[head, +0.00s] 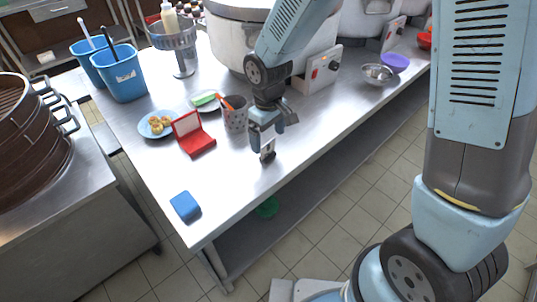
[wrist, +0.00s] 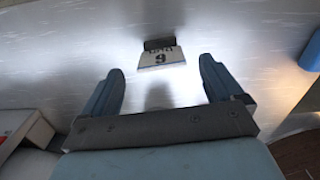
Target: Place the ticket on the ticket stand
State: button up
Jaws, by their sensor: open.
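My gripper (head: 266,133) is open above the front part of the steel counter. In the wrist view its two blue fingers (wrist: 161,72) stand well apart with nothing gripped between them. The ticket (wrist: 162,59), a small white card with a dark number and a blue band, lies ahead of the fingertips, near the middle of the gap. A small dark block, seemingly the ticket stand (wrist: 159,43), touches the card's far edge. Whether the card is seated in it or only against it, I cannot tell. In the head view both are largely hidden at my gripper.
On the counter (head: 235,190) are a blue sponge (head: 185,206), an open red case (head: 193,134), a grey utensil cup (head: 235,114) and a plate of food (head: 157,124). A large pot (head: 222,40) stands behind. The counter's front edge is close to my gripper.

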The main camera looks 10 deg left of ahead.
aim_at(268, 143)
jog(key=shift+f, duration=2.6)
jog(key=shift+c, duration=0.2)
jog(key=c, duration=1.2)
